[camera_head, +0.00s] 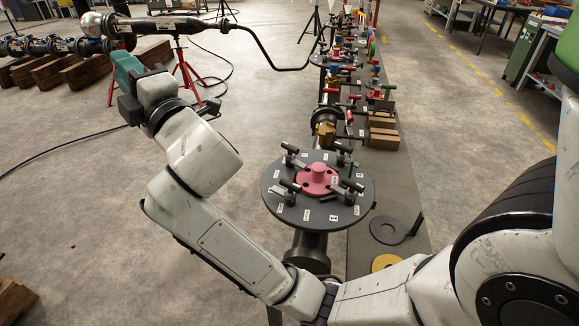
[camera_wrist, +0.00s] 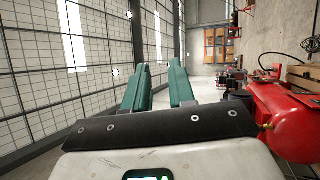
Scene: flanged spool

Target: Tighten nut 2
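A round dark plate (camera_head: 283,218) stands right of centre in the head view, with small white labels around its rim. A pink flanged piece (camera_head: 314,179) with a raised hub sits in its middle, among several grey clamps with black handles. I cannot make out single nuts or tell which is nut 2. My gripper (camera_head: 124,62) is raised at upper left in the head view, well away from the plate. In the wrist view my gripper (camera_wrist: 158,72) shows two teal fingers with an empty gap between them. The plate is not in the wrist view.
A pipe (camera_head: 160,25) rests on a red stand (camera_head: 187,70) behind my gripper. A row of fixtures, valves and wooden blocks (camera_head: 383,138) runs behind the plate. In the wrist view, a red tank (camera_wrist: 285,115) is at right.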

